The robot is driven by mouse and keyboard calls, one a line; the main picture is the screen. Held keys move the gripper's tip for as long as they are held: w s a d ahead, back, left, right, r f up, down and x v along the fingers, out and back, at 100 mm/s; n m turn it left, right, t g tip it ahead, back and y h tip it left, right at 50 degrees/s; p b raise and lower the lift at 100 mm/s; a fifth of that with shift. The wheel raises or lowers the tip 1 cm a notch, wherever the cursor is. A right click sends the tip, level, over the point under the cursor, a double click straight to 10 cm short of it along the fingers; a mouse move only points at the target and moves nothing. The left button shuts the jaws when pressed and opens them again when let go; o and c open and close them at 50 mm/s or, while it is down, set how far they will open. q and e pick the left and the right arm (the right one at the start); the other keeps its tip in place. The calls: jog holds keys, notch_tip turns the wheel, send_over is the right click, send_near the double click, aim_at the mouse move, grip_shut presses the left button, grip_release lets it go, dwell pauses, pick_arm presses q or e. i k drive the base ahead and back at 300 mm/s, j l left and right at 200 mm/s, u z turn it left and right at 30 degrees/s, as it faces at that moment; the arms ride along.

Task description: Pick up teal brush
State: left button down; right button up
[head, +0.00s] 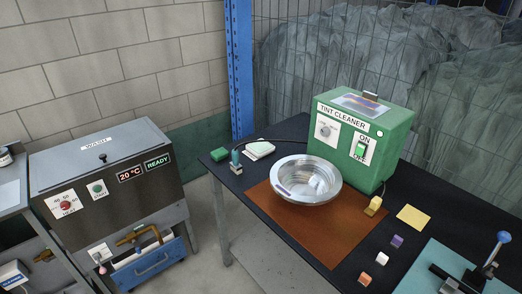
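A small upright item with a teal top (236,157) stands near the far left corner of the dark table (268,249). It looks like the teal brush, with a paler lower part, but it is too small to make out bristles. It stands between a green block (220,154) and a white folded cloth or pad (259,148). Neither of my grippers is in the head view.
A shiny metal bowl (306,180) sits on a brown mat (322,238). Behind it stands the green TINT CLEANER box (392,131). Several small coloured blocks and a yellow pad (413,217) lie right. A grey WASH unit (110,165) stands left, across a floor gap.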

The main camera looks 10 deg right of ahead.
aim_at(236, 166)
jog(key=i+j+z, duration=0.2)
jog(key=z, duration=0.2)
jog(key=i+j+z, duration=0.35)
jog(key=j+z, duration=0.25)
jog(key=z, duration=0.15)
